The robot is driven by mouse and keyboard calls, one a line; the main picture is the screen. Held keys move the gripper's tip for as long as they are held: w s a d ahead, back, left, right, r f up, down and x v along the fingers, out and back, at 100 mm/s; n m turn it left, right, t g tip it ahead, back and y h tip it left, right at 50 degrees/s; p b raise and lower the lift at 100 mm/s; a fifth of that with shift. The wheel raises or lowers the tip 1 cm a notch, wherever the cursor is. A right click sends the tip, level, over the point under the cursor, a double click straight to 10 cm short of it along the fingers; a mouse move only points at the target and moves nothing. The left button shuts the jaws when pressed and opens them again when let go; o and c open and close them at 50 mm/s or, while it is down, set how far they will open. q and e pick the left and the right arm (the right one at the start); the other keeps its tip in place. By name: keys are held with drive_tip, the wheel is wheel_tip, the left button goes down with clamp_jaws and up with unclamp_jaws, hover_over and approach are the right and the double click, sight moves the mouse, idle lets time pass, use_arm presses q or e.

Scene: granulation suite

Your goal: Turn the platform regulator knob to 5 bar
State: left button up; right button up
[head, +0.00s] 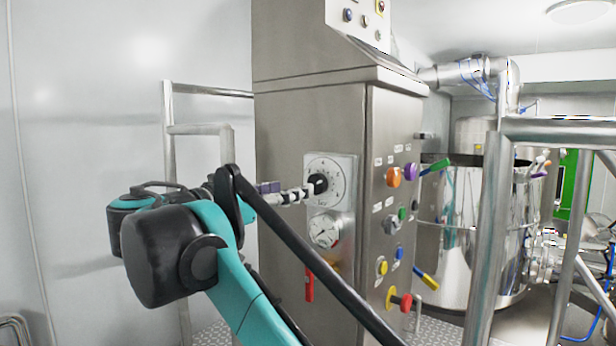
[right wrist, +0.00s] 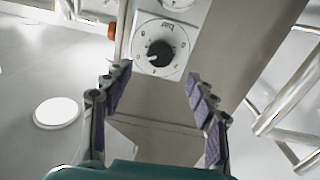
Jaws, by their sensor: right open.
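The platform regulator knob (head: 318,184) is round and black, on a pale square dial plate (head: 342,166) with printed numbers, on the steel cabinet's front. In the right wrist view the knob (right wrist: 159,54) and its dial appear upside down, just beyond the fingertips and roughly centred between them. My right gripper (head: 291,195) points at the knob from the left in the head view. Its purple-padded fingers (right wrist: 160,82) are spread and empty in the right wrist view. Contact with the knob cannot be told. The knob's set value is too small to read. My left gripper is not in view.
A round pressure gauge (head: 325,230) sits right below the dial. Coloured buttons and knobs, including an orange one (head: 393,176), cover the cabinet's side face. A steel railing (head: 490,230) stands at right, before a large steel vessel (head: 462,240). Another rail (head: 200,130) is behind my arm.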

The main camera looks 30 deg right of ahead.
sight(315, 185)
drive_tip(key=p+x, duration=0.1)
drive_tip(key=x, duration=0.6)
drive_tip(key=shift+f, duration=0.1)
drive_tip(key=shift+a, duration=0.1)
drive_tip(key=c, duration=1.2)
